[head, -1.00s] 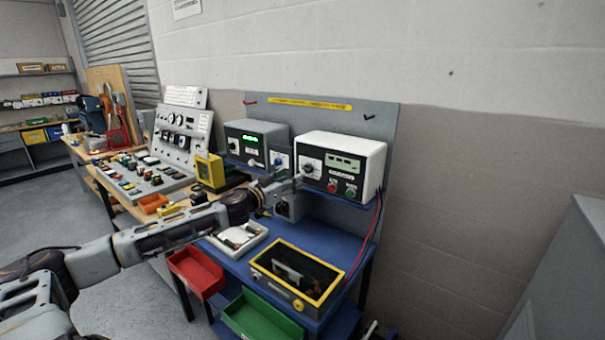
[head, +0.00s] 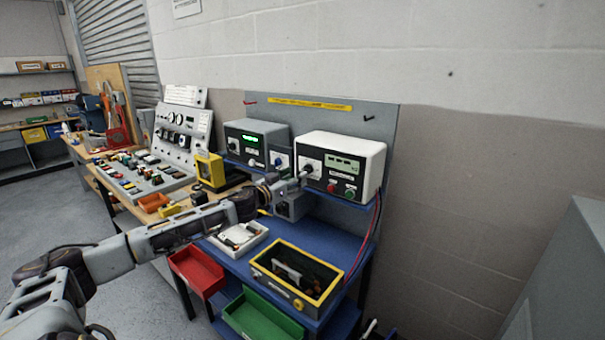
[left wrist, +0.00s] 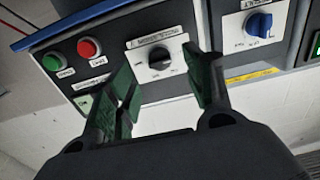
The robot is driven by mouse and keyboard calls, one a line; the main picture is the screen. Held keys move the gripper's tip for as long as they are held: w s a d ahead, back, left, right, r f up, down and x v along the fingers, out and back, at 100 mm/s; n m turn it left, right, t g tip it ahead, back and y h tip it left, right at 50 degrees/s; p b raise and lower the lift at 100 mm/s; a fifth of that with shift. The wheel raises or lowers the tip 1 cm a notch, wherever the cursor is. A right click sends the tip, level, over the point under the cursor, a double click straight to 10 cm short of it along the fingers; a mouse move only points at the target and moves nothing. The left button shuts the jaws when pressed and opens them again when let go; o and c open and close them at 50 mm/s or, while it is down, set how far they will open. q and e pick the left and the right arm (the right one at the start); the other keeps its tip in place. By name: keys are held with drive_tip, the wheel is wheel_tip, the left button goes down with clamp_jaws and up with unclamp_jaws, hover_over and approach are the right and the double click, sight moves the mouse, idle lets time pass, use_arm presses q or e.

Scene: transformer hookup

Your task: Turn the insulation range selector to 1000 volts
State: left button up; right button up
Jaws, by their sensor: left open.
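The insulation tester (head: 355,147) is a white-topped box with a dark front on the blue bench's shelf. Its selector is a black knob on a white dial plate, seen in the head view (head: 306,168) and in the left wrist view (left wrist: 160,59). The dial lettering is too small to read. My left gripper (head: 297,181) is in front of the selector. In the left wrist view the green-padded fingers (left wrist: 158,66) are open, with the knob between and beyond their tips; I cannot tell whether they touch it. My right gripper is not in view.
Green (left wrist: 53,62) and red (left wrist: 89,47) buttons sit beside the selector. Below are a yellow-rimmed box (head: 262,270) and a white tray (head: 259,238). Red and black leads (head: 374,225) hang at right.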

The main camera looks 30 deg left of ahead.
sight(307, 169)
use_arm(q)
drive_tip(key=shift+w+d+p, duration=0.2)
drive_tip(key=shift+w+p, duration=0.9)
drive_tip(key=shift+w, duration=1.3)
drive_tip(key=c, duration=1)
